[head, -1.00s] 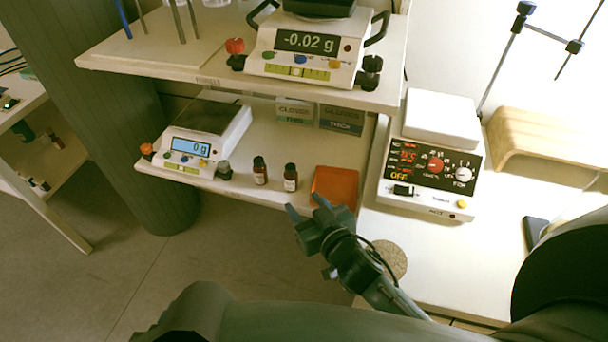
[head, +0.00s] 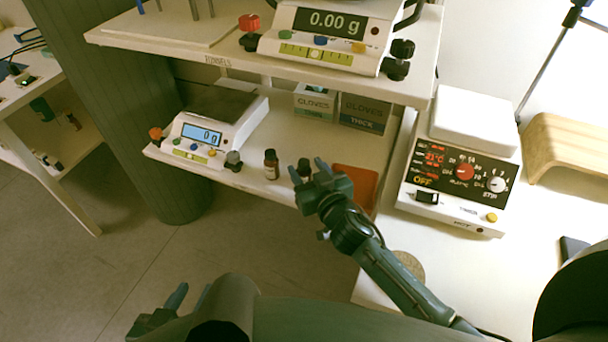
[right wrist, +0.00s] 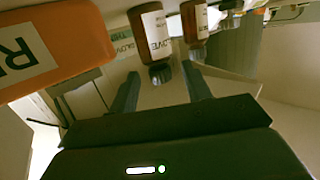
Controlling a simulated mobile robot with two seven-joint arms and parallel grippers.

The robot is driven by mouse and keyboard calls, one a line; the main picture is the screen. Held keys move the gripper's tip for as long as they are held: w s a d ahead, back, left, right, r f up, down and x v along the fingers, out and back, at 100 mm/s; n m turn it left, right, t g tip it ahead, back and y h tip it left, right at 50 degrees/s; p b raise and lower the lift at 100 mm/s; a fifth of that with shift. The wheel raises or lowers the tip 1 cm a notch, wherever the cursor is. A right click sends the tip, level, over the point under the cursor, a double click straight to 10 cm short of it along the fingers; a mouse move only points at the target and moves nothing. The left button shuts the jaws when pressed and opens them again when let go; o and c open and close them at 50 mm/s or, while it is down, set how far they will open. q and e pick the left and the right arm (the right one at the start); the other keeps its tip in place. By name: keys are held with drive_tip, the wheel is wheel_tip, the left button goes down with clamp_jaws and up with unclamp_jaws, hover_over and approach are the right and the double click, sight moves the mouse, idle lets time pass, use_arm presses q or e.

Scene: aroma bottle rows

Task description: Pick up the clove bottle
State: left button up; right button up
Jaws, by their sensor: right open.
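The clove bottle (right wrist: 154,38), brown glass with a white label reading "OVE" and a dark cap, shows upside down in the right wrist view. In the head view the clove bottle (head: 304,167) stands on the lower shelf next to the orange box, partly hidden by my right gripper. My right gripper (head: 308,171) is open and empty, just in front of it. My left gripper (head: 190,296) is low at the lower left, open and partly hidden by my arm.
A second brown bottle (head: 271,165) stands close left of the clove bottle. The orange box (head: 358,184) is close on its right. A small scale (head: 205,135) is further left, glove boxes (head: 340,108) behind. The upper shelf (head: 170,45) overhangs from above.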

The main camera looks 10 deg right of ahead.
drive_tip(key=shift+x, duration=1.2)
drive_tip(key=c, duration=1)
